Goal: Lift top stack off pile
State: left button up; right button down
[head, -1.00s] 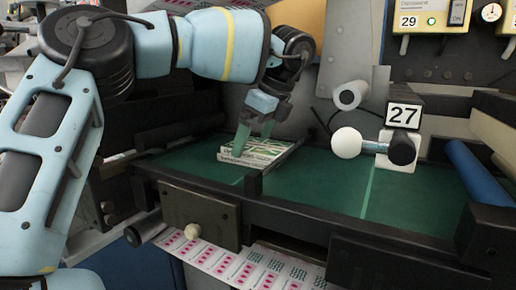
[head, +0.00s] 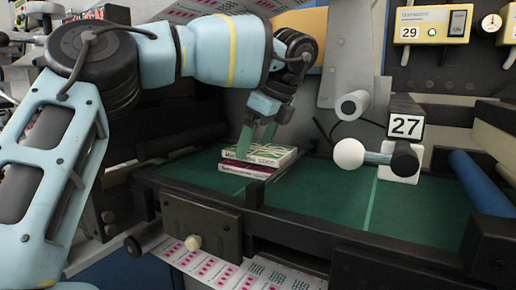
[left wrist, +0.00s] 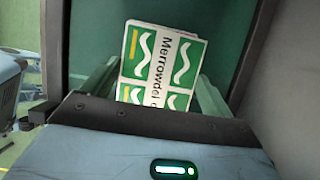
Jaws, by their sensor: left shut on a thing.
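A green and white label stack (head: 262,154) is in my left gripper (head: 256,140), above the dark green bed of the machine. A finger shows on its near left side. In the left wrist view the stack (left wrist: 160,65) lies between the two fingers, with "Merrowdel" lettering on its top. A maroon-edged stack (head: 245,171) lies directly below on the green bed (head: 320,190). Whether there is a gap between the two stacks is hard to tell. My right gripper is not in view.
A white ball knob (head: 348,153) and a block marked 27 (head: 404,125) stand to the right of the stacks. A dark front rail (head: 300,224) edges the bed. A blue roller (head: 480,182) is at the far right. The bed's middle right is clear.

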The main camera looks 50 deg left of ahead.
pick_arm(q)
jog(key=shift+r, duration=0.95)
jog(key=shift+s+d+r, duration=0.1)
jog(key=shift+s, duration=0.2)
jog(key=s+d+b, duration=0.1)
jog(key=s, duration=0.4)
jog(key=s+d+r+b, duration=0.1)
jog(key=s, duration=0.4)
jog(key=s+d+b, duration=0.1)
jog(key=s, duration=0.4)
jog(key=shift+d+r, duration=0.2)
jog(key=shift+d, duration=0.1)
jog(key=shift+a, duration=0.1)
